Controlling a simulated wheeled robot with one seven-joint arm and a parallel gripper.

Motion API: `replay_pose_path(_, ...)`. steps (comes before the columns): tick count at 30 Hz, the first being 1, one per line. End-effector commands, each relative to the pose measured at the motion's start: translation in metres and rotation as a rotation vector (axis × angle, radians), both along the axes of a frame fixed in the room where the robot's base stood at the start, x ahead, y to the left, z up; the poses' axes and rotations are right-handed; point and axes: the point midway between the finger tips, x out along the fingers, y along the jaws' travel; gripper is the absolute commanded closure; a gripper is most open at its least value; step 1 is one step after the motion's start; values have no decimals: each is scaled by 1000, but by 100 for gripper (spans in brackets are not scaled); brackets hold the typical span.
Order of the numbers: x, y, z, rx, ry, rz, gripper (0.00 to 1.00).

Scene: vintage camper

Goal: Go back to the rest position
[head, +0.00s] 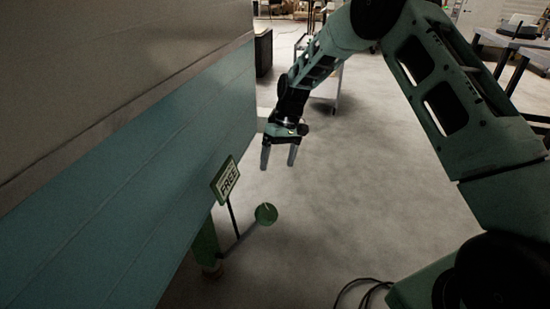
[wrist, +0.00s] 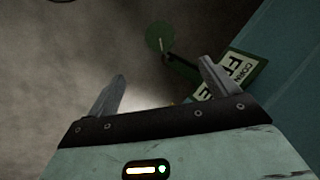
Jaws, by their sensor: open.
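My gripper (head: 279,157) hangs in the middle of the head view with its two grey fingers apart and pointing down. Nothing is between them. My green arm reaches in from the right side. In the wrist view my gripper (wrist: 163,88) shows its fingers spread, with the floor beyond them. A green-framed sign reading "FREE" (head: 226,181) stands below and left of my gripper, near the camper wall. It also shows in the wrist view (wrist: 232,75), partly behind the right finger. They look apart in the head view.
A round green disc (head: 266,214) is on a bar beside the sign. The blue camper wall (head: 150,180) runs along the left. Open concrete floor (head: 370,190) lies in the middle. A cart (head: 336,90) stands behind my arm. Dark cables (head: 362,292) lie near the bottom.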

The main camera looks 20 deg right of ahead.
Motion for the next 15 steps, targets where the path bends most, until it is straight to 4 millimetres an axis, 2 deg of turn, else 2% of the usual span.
replay_pose_path(5,0,0,0,0,0,0,13)
replay_pose_path(8,-6,11,10,-3,-6,13,13)
replay_pose_path(11,-25,37,34,-12,-21,44,13)
replay_pose_path(14,-60,72,66,-31,-43,91,13)
replay_pose_path(15,-78,86,79,-39,-54,112,13)
